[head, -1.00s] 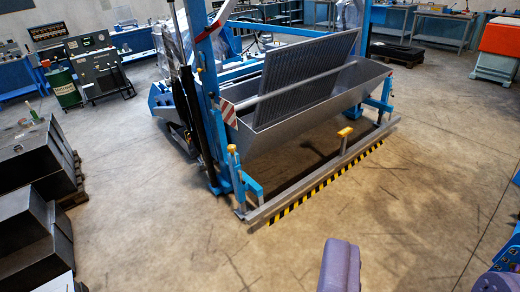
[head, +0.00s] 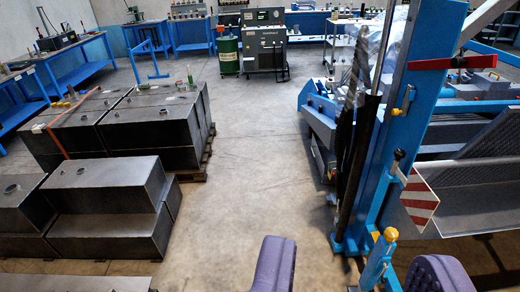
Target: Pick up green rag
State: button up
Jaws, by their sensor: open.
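I cannot make out a green rag in the head view. A small green upright item (head: 190,75) stands on top of the dark metal boxes at left, but it looks more like a bottle than cloth. My gripper (head: 355,262) shows at the bottom edge as two purple padded fingers set wide apart. It is open, and nothing shows between the fingers except the floor and the foot of the blue machine beyond.
Dark metal boxes (head: 105,200) fill the left side, some on a pallet. A blue machine frame (head: 415,110) with a striped plate (head: 418,200) stands at right. A green drum (head: 229,55), a grey cabinet (head: 265,48) and blue benches line the back. Clear floor (head: 250,170) runs between.

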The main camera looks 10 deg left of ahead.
aim_at(142, 86)
jog(key=i+l+u, duration=0.1)
jog(key=i+u, duration=0.35)
jog(key=i, duration=2.05)
jog(key=i+u, duration=0.15)
jog(key=i, duration=0.45)
jog(key=i+u, duration=0.1)
jog(key=i, duration=0.45)
jog(key=i+l+u, duration=0.15)
jog(key=i, duration=0.45)
jog(key=i+l+u, duration=0.1)
jog(key=i, duration=0.5)
jog(key=i+u, duration=0.5)
jog(key=i+l+u, duration=0.35)
jog(key=i+u, duration=0.15)
jog(key=i, duration=0.15)
